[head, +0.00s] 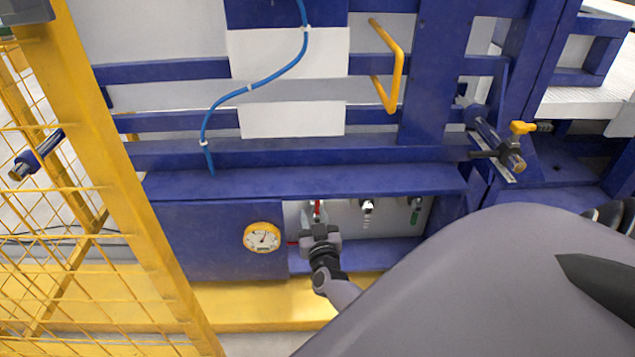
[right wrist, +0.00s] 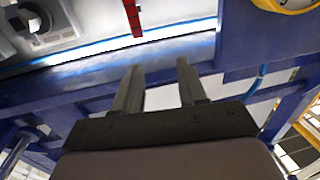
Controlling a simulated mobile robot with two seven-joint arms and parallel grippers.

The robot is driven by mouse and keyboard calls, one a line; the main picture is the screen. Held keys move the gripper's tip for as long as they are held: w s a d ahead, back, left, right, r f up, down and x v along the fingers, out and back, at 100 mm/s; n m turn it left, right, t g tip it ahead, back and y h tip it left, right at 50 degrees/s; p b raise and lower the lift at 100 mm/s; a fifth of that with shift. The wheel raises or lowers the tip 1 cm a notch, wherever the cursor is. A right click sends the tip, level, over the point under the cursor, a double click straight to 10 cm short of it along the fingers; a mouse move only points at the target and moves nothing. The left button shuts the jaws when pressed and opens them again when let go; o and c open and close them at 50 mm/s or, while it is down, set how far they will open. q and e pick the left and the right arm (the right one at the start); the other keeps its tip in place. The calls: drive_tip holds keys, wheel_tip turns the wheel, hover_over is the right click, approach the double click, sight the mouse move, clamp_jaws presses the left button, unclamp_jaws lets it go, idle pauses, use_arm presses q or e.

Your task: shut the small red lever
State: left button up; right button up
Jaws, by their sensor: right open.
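The small red lever (head: 317,207) is in the recess of the blue machine, just above my right gripper in the head view. In the right wrist view the red lever (right wrist: 132,17) hangs at the top, ahead of the fingertips and a little left of the gap between them. My right gripper (head: 317,222) faces the recess and partly hides the fittings behind it. In the right wrist view my right gripper (right wrist: 159,66) has its two fingers apart with nothing between them. The fingers look apart from the lever. My left gripper is not in view.
A blue ledge (head: 300,181) runs above the recess. A yellow mesh fence (head: 60,240) stands at the left.

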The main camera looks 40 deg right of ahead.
sight(317, 203)
drive_tip(key=w+d+f+b, duration=0.1)
drive_tip(key=d, duration=0.1)
drive_tip(key=w+d+f+m+g+h+b, duration=0.1)
drive_tip(key=w+d+b, duration=0.1)
drive_tip(key=w+d+f+h+b, duration=0.1)
drive_tip(key=w+d+b, duration=0.1)
drive_tip(key=shift+w+d+f+m, duration=0.1)
drive_tip(key=shift+m, duration=0.3)
drive_tip(key=shift+w+d+b, duration=0.5)
drive_tip(key=shift+b, duration=0.05)
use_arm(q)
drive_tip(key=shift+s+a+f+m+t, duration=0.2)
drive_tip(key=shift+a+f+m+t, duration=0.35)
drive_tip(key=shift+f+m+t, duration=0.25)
use_arm(e)
drive_tip(key=shift+c, duration=0.3)
clamp_jaws()
